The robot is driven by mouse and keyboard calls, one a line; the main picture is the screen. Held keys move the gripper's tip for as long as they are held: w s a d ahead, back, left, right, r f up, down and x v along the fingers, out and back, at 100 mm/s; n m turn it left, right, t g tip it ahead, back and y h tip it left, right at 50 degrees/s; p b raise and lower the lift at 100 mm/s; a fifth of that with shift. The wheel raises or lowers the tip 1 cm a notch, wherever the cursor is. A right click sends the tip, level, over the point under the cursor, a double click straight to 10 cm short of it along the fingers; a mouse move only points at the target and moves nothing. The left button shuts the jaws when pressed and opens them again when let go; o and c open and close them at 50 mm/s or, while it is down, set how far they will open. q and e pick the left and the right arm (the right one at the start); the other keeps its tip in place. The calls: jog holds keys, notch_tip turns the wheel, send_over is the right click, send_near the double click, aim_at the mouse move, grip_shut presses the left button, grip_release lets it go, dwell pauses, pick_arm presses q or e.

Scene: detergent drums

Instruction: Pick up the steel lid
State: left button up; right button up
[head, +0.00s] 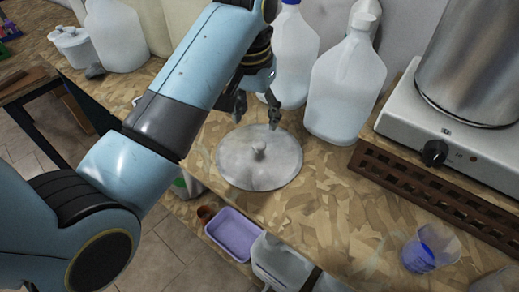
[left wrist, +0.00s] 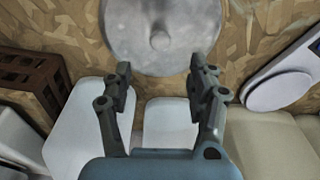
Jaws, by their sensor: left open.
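The steel lid (head: 262,169) is a round, flat grey disc with a small knob at its centre. It lies on the wood-chip-board bench in the head view. In the left wrist view the lid (left wrist: 150,30) is at the top, with its knob showing. My left gripper (head: 257,115) hangs by the lid's far edge, between the lid and the white jugs. Its two fingers (left wrist: 160,78) are spread apart with nothing between them, and the knob is beyond the fingertips. My right gripper shows in neither view.
White jugs (head: 345,90) stand close behind the lid. A hot plate (head: 440,135) with a steel pot (head: 478,60) is at the right, beside a brown slotted rack (head: 405,185). A blue measuring cup (head: 430,250) stands front right. A purple tub (head: 234,232) is below the front edge.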

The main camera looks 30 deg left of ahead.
aim_at(259, 144)
pick_arm(q)
jog(key=f, duration=0.2)
jog(key=w+f, duration=0.1)
jog(key=f, duration=0.2)
jog(key=shift+w+d+f, duration=0.1)
jog(key=shift+w+f, duration=0.05)
jog(key=f+p, duration=0.1)
jog(key=f, duration=0.3)
jog(key=shift+a+f+p, duration=0.2)
jog(key=shift+p, duration=0.2)
jog(key=shift+w+f, duration=0.1)
jog(key=shift+f, duration=0.3)
jog(key=shift+c, duration=0.4)
grip_shut()
